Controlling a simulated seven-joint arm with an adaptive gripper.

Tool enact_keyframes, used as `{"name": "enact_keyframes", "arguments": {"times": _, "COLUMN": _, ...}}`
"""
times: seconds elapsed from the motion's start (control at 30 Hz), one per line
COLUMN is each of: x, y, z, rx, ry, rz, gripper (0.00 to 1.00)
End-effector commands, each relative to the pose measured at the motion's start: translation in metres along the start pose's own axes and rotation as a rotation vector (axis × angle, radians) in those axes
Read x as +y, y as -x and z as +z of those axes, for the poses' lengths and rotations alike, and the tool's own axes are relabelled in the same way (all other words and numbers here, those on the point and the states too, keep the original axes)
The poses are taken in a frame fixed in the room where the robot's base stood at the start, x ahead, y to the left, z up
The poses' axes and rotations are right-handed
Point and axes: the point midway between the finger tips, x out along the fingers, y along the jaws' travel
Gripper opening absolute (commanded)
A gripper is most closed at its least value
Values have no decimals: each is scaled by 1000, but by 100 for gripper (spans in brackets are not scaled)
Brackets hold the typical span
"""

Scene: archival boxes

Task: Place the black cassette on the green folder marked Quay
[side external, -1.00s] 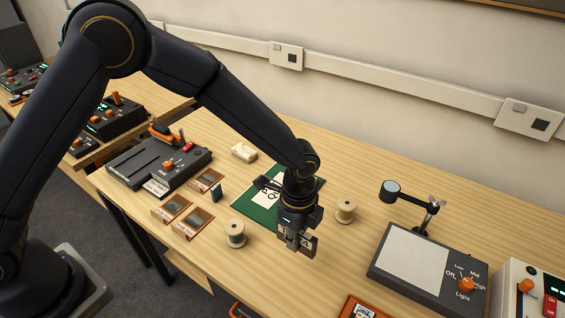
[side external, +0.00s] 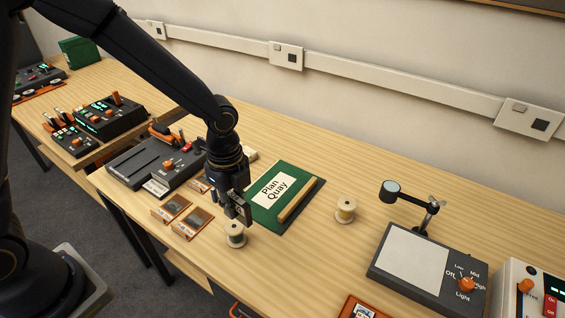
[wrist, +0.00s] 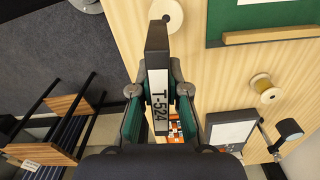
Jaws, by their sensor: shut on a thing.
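The black cassette (wrist: 157,38) shows in the wrist view with a white label reading T-524. My gripper (wrist: 160,91) is shut on it, one finger at each side. In the side view my gripper (side external: 238,204) is above the table, left of the green folder (side external: 260,217); the cassette is small and hard to make out there. The folder lies flat and has a white label reading "Plan Quay". A tan strip (side external: 297,200) lies along its right side. The folder's edge also shows in the wrist view (wrist: 262,14), at the upper right.
A pale spool (side external: 235,236) stands just below my gripper. Another spool (side external: 345,211) stands right of the folder. Orange-brown trays (side external: 171,208) and a grey console (side external: 150,165) lie to the left. A light panel (side external: 412,262) with a magnifier (side external: 391,190) is at the right.

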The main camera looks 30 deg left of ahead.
Motion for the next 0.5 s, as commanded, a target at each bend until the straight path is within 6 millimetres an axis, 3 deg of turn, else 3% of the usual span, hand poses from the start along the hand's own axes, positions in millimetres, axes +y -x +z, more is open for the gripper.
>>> {"name": "enact_keyframes", "arguments": {"times": 0.1, "x": -7, "y": 1, "z": 32, "rx": 2, "ry": 85, "rz": -3, "gripper": 0}}
{"name": "enact_keyframes", "arguments": {"times": 0.2, "x": -10, "y": 0, "z": 46, "rx": 4, "ry": 123, "rz": -4, "gripper": 0}}
{"name": "enact_keyframes", "arguments": {"times": 0.37, "x": -37, "y": -12, "z": 49, "rx": 4, "ry": 134, "rz": -3, "gripper": 0}}
{"name": "enact_keyframes", "arguments": {"times": 0.5, "x": -75, "y": -30, "z": 48, "rx": 4, "ry": 135, "rz": -2, "gripper": 0}}
